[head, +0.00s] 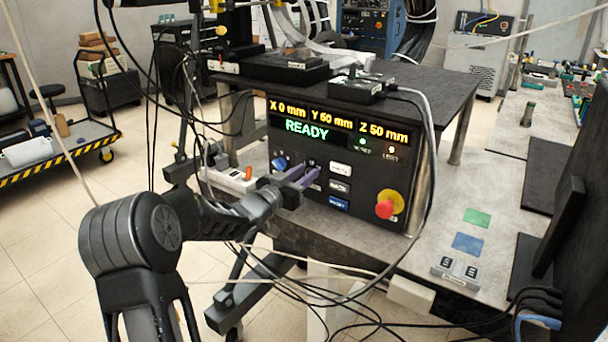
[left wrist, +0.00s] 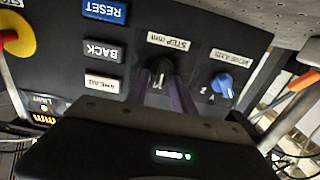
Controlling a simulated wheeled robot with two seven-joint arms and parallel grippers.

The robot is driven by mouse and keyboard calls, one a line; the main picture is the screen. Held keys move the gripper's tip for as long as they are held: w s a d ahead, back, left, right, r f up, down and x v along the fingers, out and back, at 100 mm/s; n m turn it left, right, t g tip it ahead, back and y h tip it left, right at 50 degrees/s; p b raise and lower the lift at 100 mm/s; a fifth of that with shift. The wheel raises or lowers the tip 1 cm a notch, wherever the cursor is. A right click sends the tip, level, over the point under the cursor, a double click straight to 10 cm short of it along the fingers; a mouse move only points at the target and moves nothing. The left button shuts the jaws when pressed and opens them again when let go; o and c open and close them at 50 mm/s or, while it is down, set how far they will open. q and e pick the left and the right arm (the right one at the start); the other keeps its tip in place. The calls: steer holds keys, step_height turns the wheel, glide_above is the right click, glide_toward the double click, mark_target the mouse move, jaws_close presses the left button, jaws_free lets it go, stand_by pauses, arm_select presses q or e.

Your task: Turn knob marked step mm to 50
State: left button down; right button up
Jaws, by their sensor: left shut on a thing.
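The black control panel (head: 362,185) stands on the grey table. Its display (head: 307,126) reads X 0 mm, Y 50 mm, Z 50 mm and READY. My left gripper (head: 304,173) reaches the lower left of the panel. In the left wrist view, which is upside down, the purple fingers (left wrist: 164,82) are closed on the black STEP mm knob (left wrist: 159,67), one on each side. The STEP mm label (left wrist: 168,42) is readable. The knob's scale and pointer setting are hidden by the fingers. My right gripper is not in view.
Cables (head: 430,150) hang around the panel and below my arm.

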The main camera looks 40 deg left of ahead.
arm_select(q)
steer(key=shift+d+f+m+b, duration=0.1)
steer(key=shift+d+m+b, duration=0.05)
steer(key=shift+m+b, duration=1.45)
steer(key=shift+d+f+m+b, duration=0.1)
steer(key=shift+d+m+b, duration=0.1)
steer(key=shift+m+b, duration=1.45)
steer(key=shift+d+f+m+b, duration=0.15)
steer(key=shift+m+b, duration=1.1)
steer(key=shift+b, duration=0.65)
steer(key=c, duration=1.5)
jaws_free()
steer(key=shift+r, duration=0.1)
steer(key=shift+o, duration=0.2)
steer(key=shift+s, duration=0.1)
